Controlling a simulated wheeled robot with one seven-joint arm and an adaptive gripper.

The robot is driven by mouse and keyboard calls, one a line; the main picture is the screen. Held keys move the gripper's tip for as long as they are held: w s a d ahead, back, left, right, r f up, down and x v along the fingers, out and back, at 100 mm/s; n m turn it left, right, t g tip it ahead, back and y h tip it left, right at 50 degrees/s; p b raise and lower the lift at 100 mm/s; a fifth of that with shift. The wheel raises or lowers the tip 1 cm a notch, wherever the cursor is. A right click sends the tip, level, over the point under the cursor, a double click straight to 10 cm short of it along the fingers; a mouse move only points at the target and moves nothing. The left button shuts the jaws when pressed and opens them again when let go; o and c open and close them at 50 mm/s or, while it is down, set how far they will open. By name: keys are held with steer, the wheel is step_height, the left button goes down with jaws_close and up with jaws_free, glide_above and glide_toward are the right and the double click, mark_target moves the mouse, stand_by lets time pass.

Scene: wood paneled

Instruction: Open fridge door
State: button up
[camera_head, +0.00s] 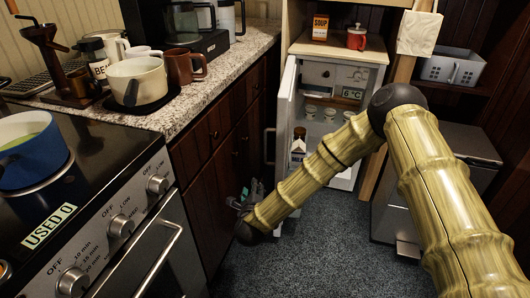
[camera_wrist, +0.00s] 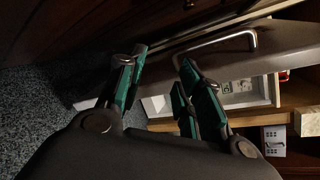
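The small white fridge (camera_head: 338,75) stands at the back, and its door (camera_head: 285,110) is swung outward on the left side. The inside shows shelves, jars and a carton. The door handle (camera_head: 269,145) is on the door's outer face at its left. In the wrist view, the door (camera_wrist: 285,57) looks dark, with its bar handle (camera_wrist: 225,38) beyond my fingers. My gripper (camera_wrist: 162,57) is open, its teal-padded fingers apart, and I see nothing held between them. In the head view my gripper (camera_head: 250,192) is low beside the door's lower part, partly hidden by my arm.
Dark wooden cabinets (camera_head: 215,150) and a counter with mugs and a pot (camera_head: 137,80) stand close on the left. The stove (camera_head: 110,220) is nearer. A grey bin (camera_head: 465,145) stands right of the fridge. Carpet (camera_head: 310,250) in front is clear.

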steer(key=w+r+m+t+h+b, duration=0.2)
steer(key=w+r+m+h+b, duration=0.15)
steer(key=w+m, duration=0.3)
steer(key=m+h+b, duration=0.2)
steer(key=m+h, duration=0.1)
steer(key=m, duration=0.4)
glide_toward(265, 139)
steer(key=b+x, duration=0.2)
steer(key=x, duration=0.8)
steer(key=shift+w+d, duration=0.1)
steer(key=shift+w, duration=0.3)
jaws_close()
